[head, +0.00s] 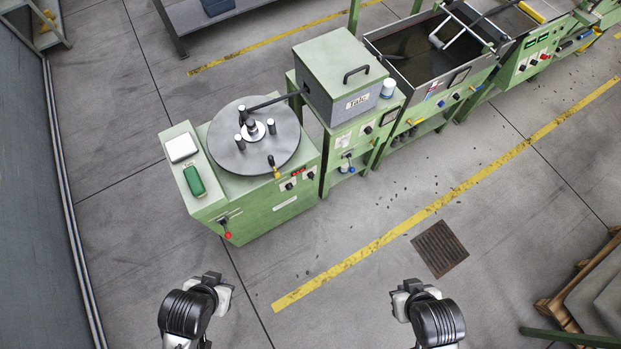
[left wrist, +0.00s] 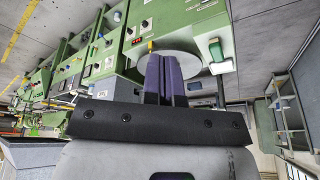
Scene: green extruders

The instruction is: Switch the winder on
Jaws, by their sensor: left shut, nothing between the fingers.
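The winder (head: 262,210) is the green machine at the left of the line in the head view, with a round grey disc (head: 235,150) on top. Its front panel has dark knobs (head: 289,186), a small red display and a lever with a red end (head: 228,236). The winder (left wrist: 185,25) appears upside down in the left wrist view. My left gripper (head: 217,282) is in front of the winder, apart from it; its purple fingers (left wrist: 165,58) are shut and empty. My right gripper (head: 408,288) is farther right, over the floor; its fingers cannot be made out.
A green box machine (head: 340,75) with a black handle stands right of the winder, followed by a long tank (head: 400,45). A yellow floor line (head: 400,230) and a drain grate (head: 440,248) lie in front. The floor between my arms and the winder is clear.

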